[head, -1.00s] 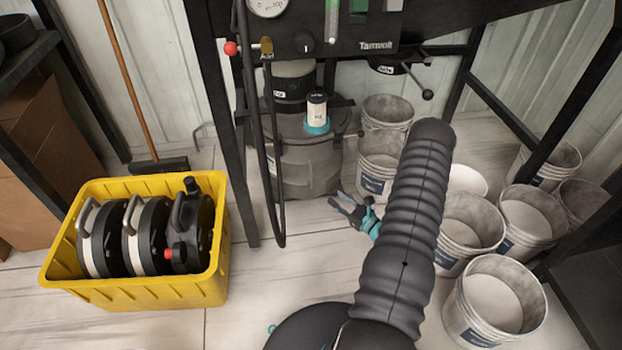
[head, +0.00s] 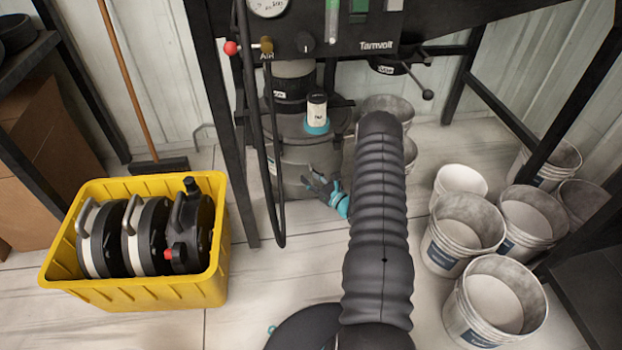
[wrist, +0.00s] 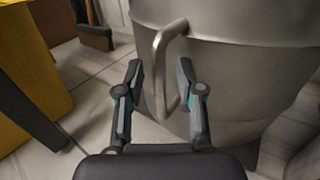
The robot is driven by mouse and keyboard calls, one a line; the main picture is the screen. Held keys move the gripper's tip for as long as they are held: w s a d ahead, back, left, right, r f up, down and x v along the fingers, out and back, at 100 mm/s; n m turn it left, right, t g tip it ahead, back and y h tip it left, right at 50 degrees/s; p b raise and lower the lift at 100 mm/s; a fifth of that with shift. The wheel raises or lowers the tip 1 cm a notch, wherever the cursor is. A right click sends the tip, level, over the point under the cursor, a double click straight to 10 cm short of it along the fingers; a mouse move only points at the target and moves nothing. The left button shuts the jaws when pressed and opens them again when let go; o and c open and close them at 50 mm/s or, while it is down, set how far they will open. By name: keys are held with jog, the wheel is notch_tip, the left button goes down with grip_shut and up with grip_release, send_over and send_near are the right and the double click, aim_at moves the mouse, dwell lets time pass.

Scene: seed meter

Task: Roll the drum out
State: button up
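The grey drum (head: 292,155) stands on the floor under the black machine in the head view. In the wrist view the metal drum (wrist: 240,75) fills the upper right, with a bent metal handle (wrist: 160,55) on its side. My gripper (head: 312,181) is at the front of the drum, low down. In the wrist view my gripper (wrist: 160,66) is open, with one finger on each side of the handle as seen there. Neither finger is clearly touching it. My arm covers part of the area to the right of the drum.
A yellow crate (head: 135,294) with several round black-and-white units stands left. Several buckets (head: 497,308) stand right, and others sit partly behind my arm. A frame leg (head: 222,150) and hanging hoses are left of the drum.

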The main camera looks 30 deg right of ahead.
grip_shut()
jog(key=shift+a, duration=0.1)
